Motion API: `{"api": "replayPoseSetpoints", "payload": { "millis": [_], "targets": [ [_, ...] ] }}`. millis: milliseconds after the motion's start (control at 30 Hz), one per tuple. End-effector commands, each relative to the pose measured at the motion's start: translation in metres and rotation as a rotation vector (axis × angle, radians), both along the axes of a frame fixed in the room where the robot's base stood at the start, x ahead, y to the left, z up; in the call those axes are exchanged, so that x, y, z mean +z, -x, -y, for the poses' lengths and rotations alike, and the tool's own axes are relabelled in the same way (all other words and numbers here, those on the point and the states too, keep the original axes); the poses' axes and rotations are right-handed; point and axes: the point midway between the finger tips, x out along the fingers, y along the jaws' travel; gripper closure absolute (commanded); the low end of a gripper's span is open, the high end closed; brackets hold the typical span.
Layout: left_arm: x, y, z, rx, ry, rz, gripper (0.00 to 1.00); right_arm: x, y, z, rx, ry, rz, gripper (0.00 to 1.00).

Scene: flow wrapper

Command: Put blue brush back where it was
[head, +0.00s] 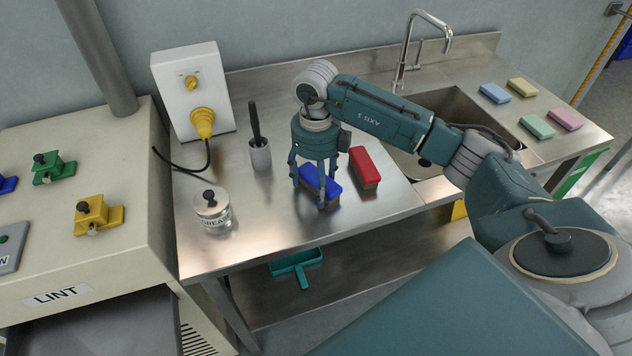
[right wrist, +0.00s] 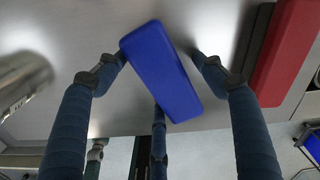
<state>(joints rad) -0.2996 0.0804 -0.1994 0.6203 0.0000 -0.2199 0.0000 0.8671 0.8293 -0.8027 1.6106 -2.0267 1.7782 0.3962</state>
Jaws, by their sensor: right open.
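The blue brush (head: 311,180) lies on the steel counter, left of the red brush (head: 365,167). My right gripper (head: 318,190) points down over the blue brush with its fingers open around it. In the right wrist view the blue brush (right wrist: 162,70) lies between the spread fingers of my right gripper (right wrist: 160,85), with a gap visible on the right side; I cannot tell whether the left fingertip touches it. The red brush (right wrist: 288,50) is to the right there. Fingers partly hide the blue brush in the head view. My left gripper is not in view.
A sink (head: 455,110) with a tap is behind my right arm. Several sponges (head: 538,126) lie at the far right. A teal dustpan (head: 296,263) is on the lower shelf.

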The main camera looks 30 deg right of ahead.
Motion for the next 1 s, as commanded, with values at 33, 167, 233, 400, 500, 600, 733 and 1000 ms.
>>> {"api": "replayPoseSetpoints", "payload": {
  "millis": [33, 167, 233, 400, 500, 600, 733, 1000],
  "targets": [
    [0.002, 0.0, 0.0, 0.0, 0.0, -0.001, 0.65, 0.004, 0.0, 0.0, 0.0, 0.0, 0.001, 0.31],
    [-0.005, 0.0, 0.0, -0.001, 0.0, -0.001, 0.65, 0.018, -0.002, 0.0, 0.0, 0.0, 0.006, 0.31],
    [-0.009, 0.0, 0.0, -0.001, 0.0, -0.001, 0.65, 0.031, -0.002, 0.0, -0.001, 0.0, 0.008, 0.31],
    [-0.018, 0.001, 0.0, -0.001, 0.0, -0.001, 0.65, 0.069, -0.002, 0.0, 0.0, 0.0, 0.007, 0.31],
    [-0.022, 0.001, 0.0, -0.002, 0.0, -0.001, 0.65, 0.09, -0.002, -0.001, 0.0, -0.001, 0.007, 0.31],
    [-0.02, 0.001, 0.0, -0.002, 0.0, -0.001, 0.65, 0.107, -0.001, 0.0, 0.0, 0.0, 0.004, 0.31],
    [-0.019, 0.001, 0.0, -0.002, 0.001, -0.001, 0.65, 0.119, -0.001, 0.0, -0.001, 0.001, 0.003, 0.31],
    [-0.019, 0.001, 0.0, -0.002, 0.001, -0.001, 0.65, 0.122, 0.0, 0.0, -0.001, 0.0, 0.0, 0.31]
  ]
}}
